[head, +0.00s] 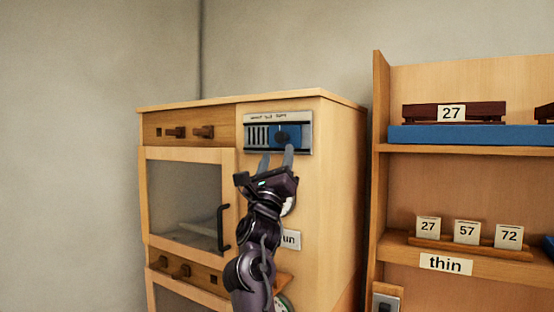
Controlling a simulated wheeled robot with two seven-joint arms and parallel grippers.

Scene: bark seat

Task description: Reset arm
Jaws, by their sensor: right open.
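My right gripper (276,160) is in the middle of the head view, at the end of my dark arm that comes up from below. Its two grey fingers are apart and point upward, with nothing seen between them. The fingertips show just below and in front of a blue control panel (262,136) with a dark knob (283,137) on the wooden cabinet (335,180). I cannot tell whether they touch the panel. My left gripper is not in view.
The cabinet has a glass door (185,205) with a black handle (223,228), shut. A wooden shelf (460,151) on the right holds a blue tray (470,134) and numbered cards (467,232). A label (446,264) reads "thin". Bare wall lies at the left.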

